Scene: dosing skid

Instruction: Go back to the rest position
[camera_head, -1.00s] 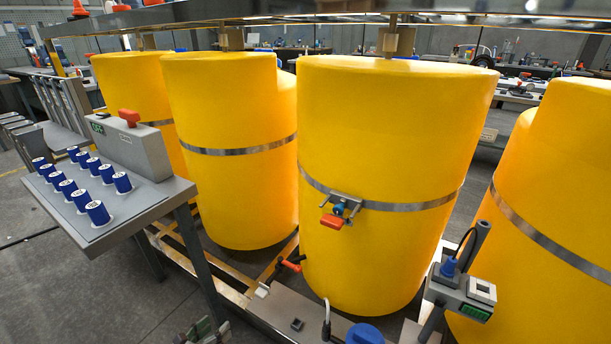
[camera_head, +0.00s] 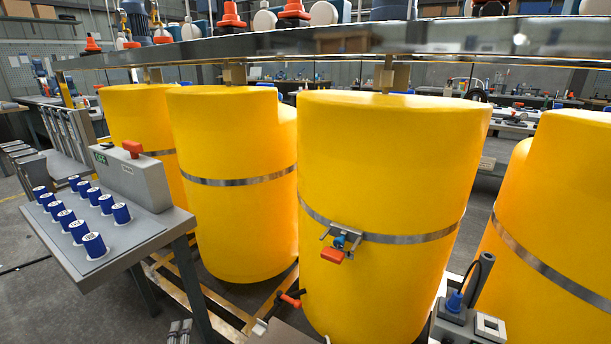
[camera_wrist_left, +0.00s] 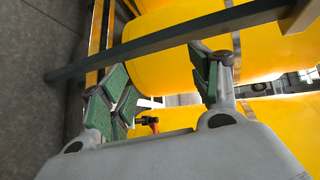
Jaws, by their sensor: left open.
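My left gripper (camera_head: 180,331) shows only as its fingertips at the bottom edge of the head view, below the shelf with the blue-capped vials. In the left wrist view the left gripper (camera_wrist_left: 160,88) is open, its green-padded fingers spread apart with nothing held between them. Yellow tanks, a dark bar and an orange-handled valve lie beyond the fingers there. My right gripper is in neither view.
A grey shelf (camera_head: 150,237) with several blue-capped vials and a grey box (camera_head: 131,177) stands at left. Large yellow tanks (camera_head: 390,165) fill the middle, one with an orange-handled valve (camera_head: 333,255). A grey device (camera_head: 468,325) with a blue plug stands at lower right.

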